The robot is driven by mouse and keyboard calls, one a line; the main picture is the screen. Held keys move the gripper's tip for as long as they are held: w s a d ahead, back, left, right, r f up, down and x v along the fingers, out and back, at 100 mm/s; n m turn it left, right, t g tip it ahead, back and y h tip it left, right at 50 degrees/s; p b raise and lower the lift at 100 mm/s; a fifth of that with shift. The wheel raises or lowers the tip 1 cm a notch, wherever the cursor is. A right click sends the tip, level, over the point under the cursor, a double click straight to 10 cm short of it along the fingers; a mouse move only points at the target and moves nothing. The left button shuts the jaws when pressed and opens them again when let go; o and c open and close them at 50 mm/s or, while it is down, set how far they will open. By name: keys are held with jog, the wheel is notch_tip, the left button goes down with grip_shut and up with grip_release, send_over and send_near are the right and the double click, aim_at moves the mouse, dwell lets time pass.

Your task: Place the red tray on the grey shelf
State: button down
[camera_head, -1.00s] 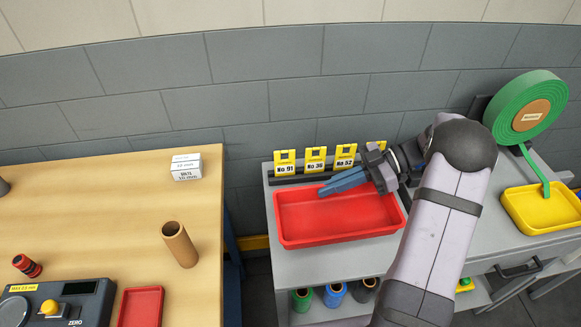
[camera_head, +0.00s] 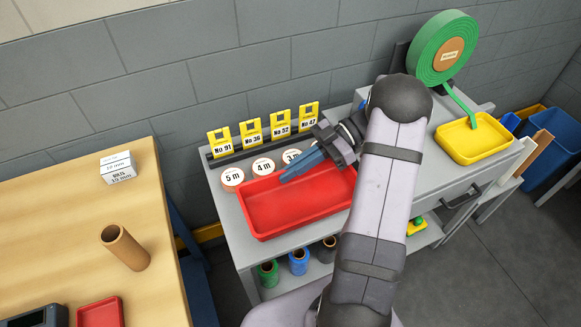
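The large red tray (camera_head: 290,212) lies level over the front part of the grey shelf top (camera_head: 228,212). I see no clear gap beneath it, but its underside is hidden. My gripper (camera_head: 284,177) reaches in from the right, with its blue fingers over the tray's back rim. The fingers overlap in this view, so their spacing and any contact with the rim are unclear. My arm hides the tray's right end.
Yellow number tags (camera_head: 251,130) and white discs (camera_head: 263,167) stand behind the tray. A yellow tray (camera_head: 470,140) and green tape reel (camera_head: 441,48) are at right. Spools (camera_head: 299,262) sit below. A wooden table (camera_head: 70,220) at left holds a brown tube (camera_head: 124,248) and smaller red tray (camera_head: 101,313).

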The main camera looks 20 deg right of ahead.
aim_at(315, 169)
jog(key=shift+f+b, duration=1)
jog(key=shift+f, duration=1.2)
jog(key=shift+f+b, duration=0.5)
jog(key=c, duration=1.9)
grip_release()
jog(key=shift+b+v, duration=0.8)
jog(key=shift+v, duration=2.85)
